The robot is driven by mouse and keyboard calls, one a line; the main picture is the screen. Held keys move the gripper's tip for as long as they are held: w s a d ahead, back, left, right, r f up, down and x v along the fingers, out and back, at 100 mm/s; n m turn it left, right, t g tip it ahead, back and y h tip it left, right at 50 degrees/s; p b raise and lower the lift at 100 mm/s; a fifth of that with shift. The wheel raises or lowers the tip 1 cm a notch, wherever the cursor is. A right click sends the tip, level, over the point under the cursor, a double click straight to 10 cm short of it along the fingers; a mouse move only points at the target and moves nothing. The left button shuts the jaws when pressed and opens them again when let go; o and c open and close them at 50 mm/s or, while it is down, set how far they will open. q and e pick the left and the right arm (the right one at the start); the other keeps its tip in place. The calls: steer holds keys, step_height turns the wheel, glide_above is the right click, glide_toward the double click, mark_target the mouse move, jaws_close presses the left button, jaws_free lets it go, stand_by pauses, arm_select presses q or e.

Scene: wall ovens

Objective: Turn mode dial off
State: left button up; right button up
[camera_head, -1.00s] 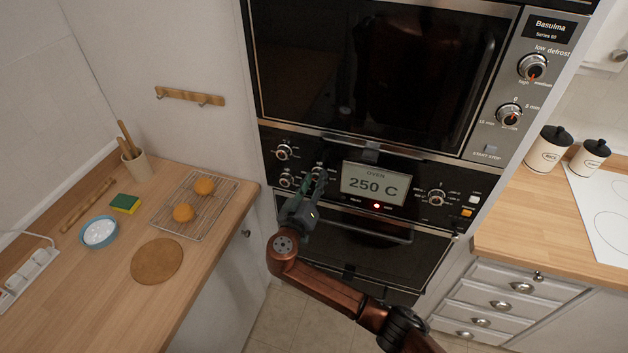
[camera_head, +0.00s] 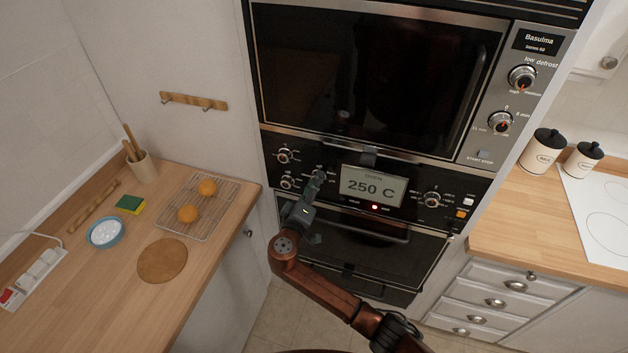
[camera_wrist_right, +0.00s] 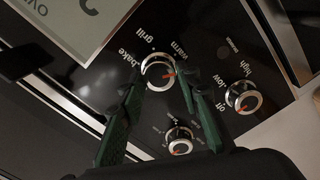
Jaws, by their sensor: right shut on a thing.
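The mode dial (camera_wrist_right: 158,72) is a round chrome-rimmed knob with a red pointer, on the black oven panel left of the display. In the right wrist view the labels "bake", "grill" and "warm" show around it; its pointer is turned away from "bake", toward the right finger. My right gripper (camera_wrist_right: 163,84) has one green finger on each side of the dial and is shut on it. In the head view the gripper (camera_head: 318,177) covers most of the dial. My left gripper is not in view.
Two smaller knobs, one (camera_wrist_right: 243,97) marked "high", "low" and "off" and another (camera_wrist_right: 180,140), sit close beside the dial. The oven display (camera_head: 372,186) reads 250 C with a red light below.

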steer(key=n+p, duration=0.3)
steer(key=n, duration=0.2)
steer(key=shift+a+n, duration=0.1)
steer(key=shift+n, duration=0.2)
steer(key=shift+c, duration=0.2)
steer(key=shift+s+d+f+m+p, duration=0.15)
steer(key=shift+m+p, duration=3.55)
steer(key=shift+m, duration=2.25)
steer(key=shift+w+d+m+p, duration=0.15)
steer(key=shift+m+p, duration=3.6)
steer(key=shift+m, duration=2.25)
steer(key=shift+s+d+f+m+p, duration=0.15)
steer(key=shift+m+p, duration=3.55)
steer(key=shift+m, duration=2.25)
steer(key=o, duration=1.2)
steer(key=shift+r, duration=0.15)
steer(key=shift+c, duration=0.2)
